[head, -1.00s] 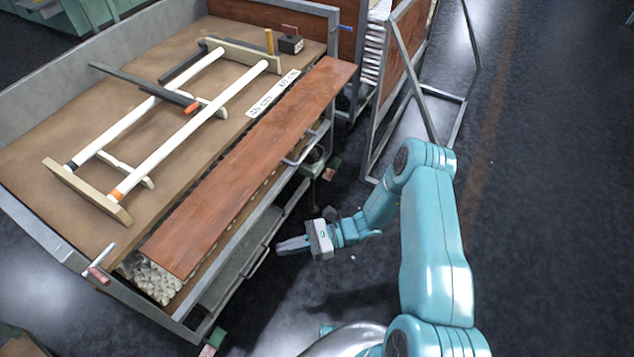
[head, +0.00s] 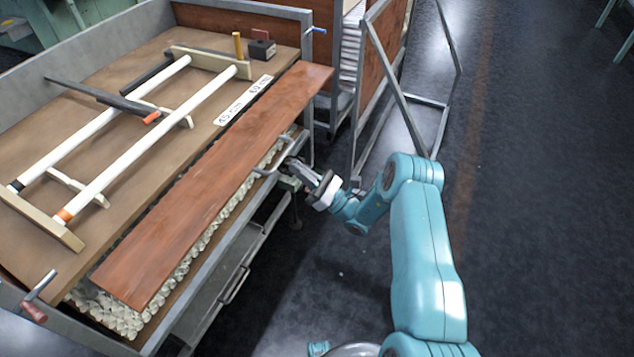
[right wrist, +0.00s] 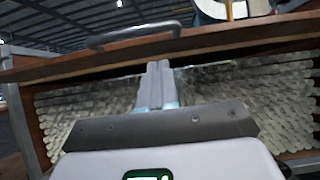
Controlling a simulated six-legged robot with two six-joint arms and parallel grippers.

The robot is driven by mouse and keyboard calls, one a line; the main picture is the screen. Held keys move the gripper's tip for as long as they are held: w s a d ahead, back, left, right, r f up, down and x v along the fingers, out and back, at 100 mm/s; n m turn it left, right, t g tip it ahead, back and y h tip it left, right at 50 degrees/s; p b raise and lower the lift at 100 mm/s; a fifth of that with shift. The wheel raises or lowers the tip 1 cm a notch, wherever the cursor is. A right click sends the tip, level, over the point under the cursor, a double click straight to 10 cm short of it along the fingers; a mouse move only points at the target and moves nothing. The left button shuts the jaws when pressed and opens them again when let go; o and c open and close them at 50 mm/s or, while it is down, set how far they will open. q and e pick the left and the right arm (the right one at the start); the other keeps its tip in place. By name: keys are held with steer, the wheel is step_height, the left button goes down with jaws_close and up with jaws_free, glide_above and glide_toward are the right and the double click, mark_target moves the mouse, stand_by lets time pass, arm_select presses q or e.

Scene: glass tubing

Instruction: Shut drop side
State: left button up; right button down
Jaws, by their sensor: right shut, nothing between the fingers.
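The drop side looks to be the long red-brown panel (head: 215,185) along the trolley's right side, lying nearly flat over the bundled glass tubes (head: 205,235). Its metal handle (head: 275,158) is on the outer edge. In the right wrist view the handle (right wrist: 135,35) is above and the tubes (right wrist: 245,95) fill the opening under the panel. My right gripper (head: 290,166) is shut and empty, its fingers close beside the handle. In the wrist view its fingertips (right wrist: 158,68) point at the opening, below the panel's edge; contact is unclear. My left gripper is out of view.
The trolley top (head: 150,165) carries a frame of white tubes (head: 150,130), a dark bar and a label strip (head: 243,100). A clamp (head: 38,298) sits at the near left corner. A metal A-frame rack (head: 400,90) stands behind my arm. Floor on the right is clear.

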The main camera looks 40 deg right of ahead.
steer(key=shift+w+r, duration=0.15)
steer(key=shift+r, duration=0.7)
steer(key=shift+w+r, duration=0.1)
steer(key=shift+r, duration=0.7)
steer(key=shift+d+r, duration=0.1)
